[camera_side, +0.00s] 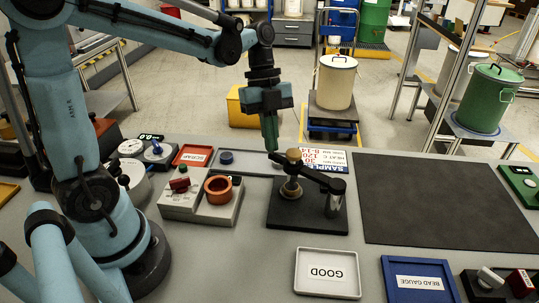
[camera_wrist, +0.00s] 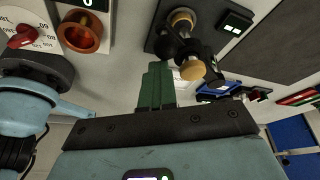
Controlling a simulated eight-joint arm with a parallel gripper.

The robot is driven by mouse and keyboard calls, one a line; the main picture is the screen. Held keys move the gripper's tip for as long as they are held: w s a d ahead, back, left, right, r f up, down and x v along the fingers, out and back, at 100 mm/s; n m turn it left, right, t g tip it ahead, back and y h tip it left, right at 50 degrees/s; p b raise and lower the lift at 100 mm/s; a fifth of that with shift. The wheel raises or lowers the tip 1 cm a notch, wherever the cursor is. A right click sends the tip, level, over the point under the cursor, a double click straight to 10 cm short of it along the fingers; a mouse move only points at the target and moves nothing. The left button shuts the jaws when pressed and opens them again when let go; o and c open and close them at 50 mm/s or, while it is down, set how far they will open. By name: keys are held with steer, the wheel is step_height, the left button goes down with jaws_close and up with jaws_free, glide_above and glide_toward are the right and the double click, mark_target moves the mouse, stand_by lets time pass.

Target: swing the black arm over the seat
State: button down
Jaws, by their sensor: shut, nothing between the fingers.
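The black arm (camera_side: 318,177) reaches left from a short post (camera_side: 334,204) on a black base plate (camera_side: 307,218). Its left end is by a brass knob (camera_side: 293,155), above a round metal seat (camera_side: 291,189); I cannot tell whether it is exactly centred. My gripper (camera_side: 272,148) points down with its green fingers shut and empty, just left of and behind the arm's end. Whether they touch it is unclear. In the wrist view the shut fingers (camera_wrist: 158,72) are below the dark arm parts and a brass knob (camera_wrist: 193,70); the seat is not clear there.
A grey block with an orange ring (camera_side: 219,189) stands left of the plate. A dark mat (camera_side: 440,203) leaves clear room at right. A sample sign (camera_side: 325,160) lies behind.

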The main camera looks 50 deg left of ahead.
steer(key=shift+w+a, duration=0.35)
steer(key=s+d+r, duration=0.1)
steer(key=s+d, duration=0.2)
steer(key=s, duration=0.1)
steer(key=w+d+v, duration=0.1)
steer(key=v, duration=0.8)
steer(key=shift+w+r, duration=0.4)
steer(key=s+f+n+t+y, duration=0.2)
steer(key=f+n+t, duration=0.2)
steer(key=n, duration=0.6)
steer(key=s+a+f+n+t+y, duration=0.1)
steer(key=f+n+t, duration=0.3)
steer(key=n, duration=0.7)
steer(key=shift+s+f+t+y, duration=0.3)
steer(key=shift+s+f+y, duration=0.2)
steer(key=shift+f, duration=0.1)
